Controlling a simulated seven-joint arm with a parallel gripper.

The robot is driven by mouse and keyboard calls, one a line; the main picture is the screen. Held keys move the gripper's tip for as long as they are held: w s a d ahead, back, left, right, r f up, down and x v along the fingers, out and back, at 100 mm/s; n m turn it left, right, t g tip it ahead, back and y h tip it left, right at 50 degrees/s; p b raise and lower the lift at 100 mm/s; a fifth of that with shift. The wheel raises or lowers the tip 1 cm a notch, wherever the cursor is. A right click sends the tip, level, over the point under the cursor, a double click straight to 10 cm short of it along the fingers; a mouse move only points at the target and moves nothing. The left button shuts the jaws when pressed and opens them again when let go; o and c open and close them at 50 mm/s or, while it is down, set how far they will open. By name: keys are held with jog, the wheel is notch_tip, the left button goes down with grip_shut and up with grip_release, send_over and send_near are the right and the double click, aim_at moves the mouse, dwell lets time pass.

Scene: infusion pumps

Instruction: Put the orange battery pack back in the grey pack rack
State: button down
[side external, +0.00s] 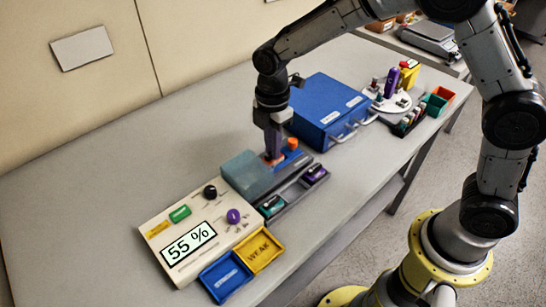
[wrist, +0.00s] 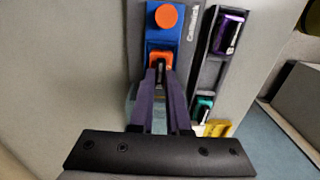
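The orange battery pack (wrist: 160,58) shows as an orange piece with a dark middle at the lower end of a blue block (wrist: 157,38) on the grey device. In the side view orange (side external: 276,158) shows at my fingertips. My gripper (wrist: 160,72) points down with its two fingers at the pack, a narrow gap between them. Whether they press on it I cannot tell; the fingers hide its near part. The grey pack rack (side external: 291,194) lies alongside, holding a purple pack (wrist: 229,35) and a teal pack (wrist: 203,108).
A round orange knob (wrist: 166,16) stands on the blue block, close to my fingers. A translucent teal cover (side external: 247,175) is beside them. A panel reading 55 % (side external: 190,243), yellow and blue trays (side external: 258,252) and a blue case (side external: 328,110) surround the work. The table behind is clear.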

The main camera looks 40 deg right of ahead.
jog(key=shift+r, duration=0.15)
jog(key=shift+r, duration=2.85)
jog(key=s+a, duration=0.2)
jog(key=s, duration=0.7)
jog(key=shift+w+d+f, duration=0.1)
jog(key=shift+f, duration=1.4)
jog(key=shift+d+f, duration=0.1)
jog(key=shift+f, duration=1.35)
jog(key=shift+f, duration=0.9)
jog(key=c, duration=1.2)
grip_release()
